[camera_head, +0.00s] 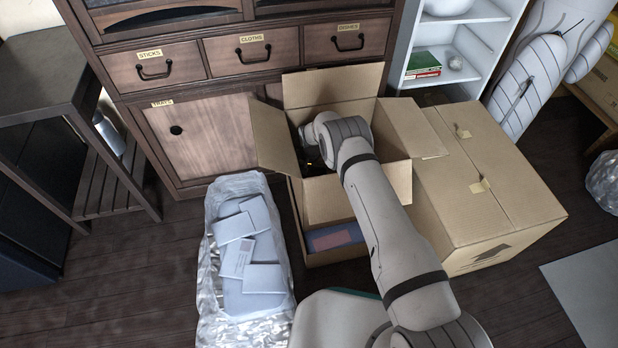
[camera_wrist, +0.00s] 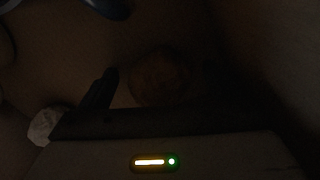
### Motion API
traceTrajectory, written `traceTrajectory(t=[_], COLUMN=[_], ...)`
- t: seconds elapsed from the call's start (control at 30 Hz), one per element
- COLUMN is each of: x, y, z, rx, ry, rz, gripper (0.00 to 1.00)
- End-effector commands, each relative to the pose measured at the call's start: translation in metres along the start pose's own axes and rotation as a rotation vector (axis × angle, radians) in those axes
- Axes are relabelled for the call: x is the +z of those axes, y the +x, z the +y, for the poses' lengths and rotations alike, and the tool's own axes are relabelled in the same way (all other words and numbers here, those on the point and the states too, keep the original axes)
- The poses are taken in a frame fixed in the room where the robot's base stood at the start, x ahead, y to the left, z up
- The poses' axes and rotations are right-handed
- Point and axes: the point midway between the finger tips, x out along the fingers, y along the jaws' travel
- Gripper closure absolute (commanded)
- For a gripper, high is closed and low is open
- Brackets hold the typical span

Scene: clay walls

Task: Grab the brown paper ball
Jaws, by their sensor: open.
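My arm reaches down into the open cardboard box (camera_head: 335,195) in the head view, and my gripper (camera_head: 311,160) is mostly hidden inside it. The wrist view is very dark. A dim brown, rounded, crumpled shape (camera_wrist: 162,77), which looks like the brown paper ball, lies just ahead of the gripper body. One dark finger stands to the left of the ball, apart from it in the picture. The other finger is lost in the dark on the right. The gripper is open, and I cannot tell whether it touches the ball. The head view does not show the ball.
A pale crumpled ball (camera_wrist: 45,125) lies left of my gripper in the wrist view. Box flaps surround my arm. A closed carton (camera_head: 480,190) stands right, and a plastic bag of envelopes (camera_head: 243,255) left. A wooden cabinet (camera_head: 195,135) stands behind.

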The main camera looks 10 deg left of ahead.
Motion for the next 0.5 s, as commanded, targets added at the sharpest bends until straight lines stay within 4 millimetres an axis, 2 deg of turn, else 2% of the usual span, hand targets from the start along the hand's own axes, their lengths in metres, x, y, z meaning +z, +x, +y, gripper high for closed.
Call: traceTrajectory(t=[0.2,0.5], x=[-0.0007,-0.0007], y=[0.0011,0.0011], z=[0.0000,0.0005], rx=[-0.001,-0.001], ry=[0.000,0.001], rz=[0.001,0.001], gripper=[0.14,0.38])
